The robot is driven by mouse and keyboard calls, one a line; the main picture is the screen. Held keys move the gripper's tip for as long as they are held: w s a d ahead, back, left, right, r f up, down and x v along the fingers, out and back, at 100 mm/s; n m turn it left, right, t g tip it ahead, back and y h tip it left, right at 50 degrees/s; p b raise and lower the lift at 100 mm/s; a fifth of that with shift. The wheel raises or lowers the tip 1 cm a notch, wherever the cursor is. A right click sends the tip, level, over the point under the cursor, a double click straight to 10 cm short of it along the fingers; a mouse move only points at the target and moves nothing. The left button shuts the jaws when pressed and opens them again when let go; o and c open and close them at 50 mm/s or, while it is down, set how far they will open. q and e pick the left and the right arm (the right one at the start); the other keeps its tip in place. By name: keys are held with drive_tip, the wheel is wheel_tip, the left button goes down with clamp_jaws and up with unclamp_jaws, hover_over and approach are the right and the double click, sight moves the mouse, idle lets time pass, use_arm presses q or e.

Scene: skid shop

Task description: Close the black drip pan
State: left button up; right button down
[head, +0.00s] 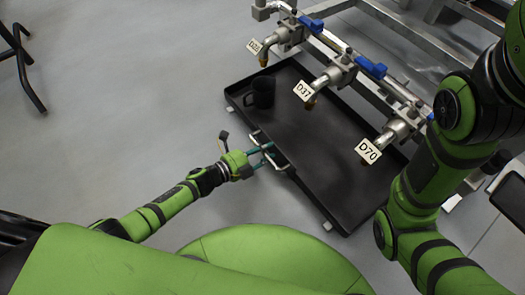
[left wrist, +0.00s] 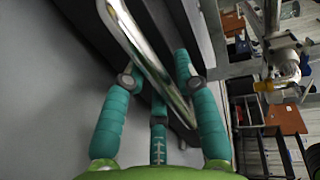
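The black drip pan (head: 335,185) is a wide, shallow tray, pulled out under a row of taps. A metal bar handle (head: 281,160) sits on its left-hand edge; it also crosses the left wrist view as a shiny bar (left wrist: 150,62). My left gripper (head: 268,155) is at this handle. In the left wrist view my left gripper (left wrist: 158,75) has its teal fingers spread, with the bar running between them. I cannot tell whether a fingertip touches it. My right arm shows at the right, but its gripper is not in view.
A black mug (head: 262,92) stands in the pan's far left corner. Taps with tags D37 (head: 303,92) and D70 (head: 369,151), and one more, hang over the pan from a metal frame (head: 415,40). The grey floor (head: 110,110) left of the pan is clear.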

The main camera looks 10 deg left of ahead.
use_arm(q)
drive_tip(key=shift+w+d, duration=0.1)
drive_tip(key=v, duration=1.2)
idle(0.4)
